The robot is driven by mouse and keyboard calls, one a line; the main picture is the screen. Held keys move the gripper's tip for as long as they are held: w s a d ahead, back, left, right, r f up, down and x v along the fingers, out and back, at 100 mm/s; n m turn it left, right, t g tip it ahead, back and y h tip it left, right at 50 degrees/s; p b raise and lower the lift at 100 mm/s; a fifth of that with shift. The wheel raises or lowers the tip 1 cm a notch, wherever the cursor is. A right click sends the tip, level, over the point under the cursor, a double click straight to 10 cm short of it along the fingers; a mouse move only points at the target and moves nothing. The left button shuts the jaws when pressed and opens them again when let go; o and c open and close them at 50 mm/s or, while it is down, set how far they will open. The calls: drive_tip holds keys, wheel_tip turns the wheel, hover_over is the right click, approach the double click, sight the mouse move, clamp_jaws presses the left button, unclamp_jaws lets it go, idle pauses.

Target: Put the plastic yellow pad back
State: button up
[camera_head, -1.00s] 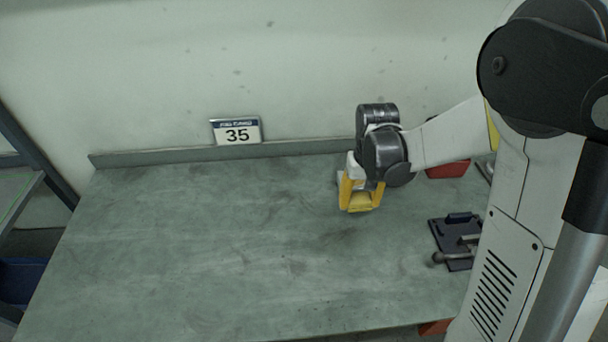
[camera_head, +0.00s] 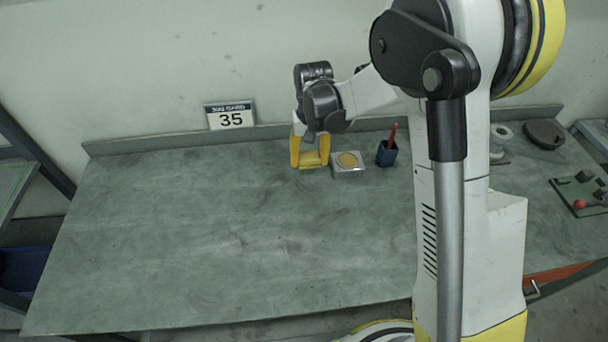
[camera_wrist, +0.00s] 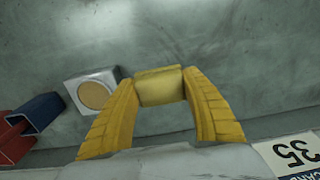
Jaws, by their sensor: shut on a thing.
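The yellow pad (camera_head: 310,160) is a small block between the two yellow fingers of my gripper (camera_head: 309,157), near the back of the workbench. In the wrist view the pad (camera_wrist: 158,87) sits between the fingertips of my gripper (camera_wrist: 158,88), which are shut on it from both sides. I cannot tell whether the pad touches the bench. A light grey square block with a round tan top (camera_head: 348,163) stands just right of my gripper in the head view. It shows left of the pad in the wrist view (camera_wrist: 92,94).
A blue cup (camera_head: 387,154) with a red item stands right of the square block. A "35" sign (camera_head: 230,116) leans at the back wall. A green board with a red knob (camera_head: 581,197) lies far right. The bench's left and middle (camera_head: 200,230) are clear.

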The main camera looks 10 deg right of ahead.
sight(304, 177)
drive_tip(key=shift+s+a+f, duration=0.2)
drive_tip(key=shift+a+f, duration=0.25)
drive_tip(key=shift+a, duration=0.25)
drive_tip(key=shift+f+b, duration=0.8)
drive_tip(key=shift+f, duration=1.15)
drive_tip(key=shift+f, duration=0.2)
drive_tip(key=o, duration=1.3)
drive_tip(key=shift+c, duration=0.2)
drive_tip(key=shift+r, duration=0.15)
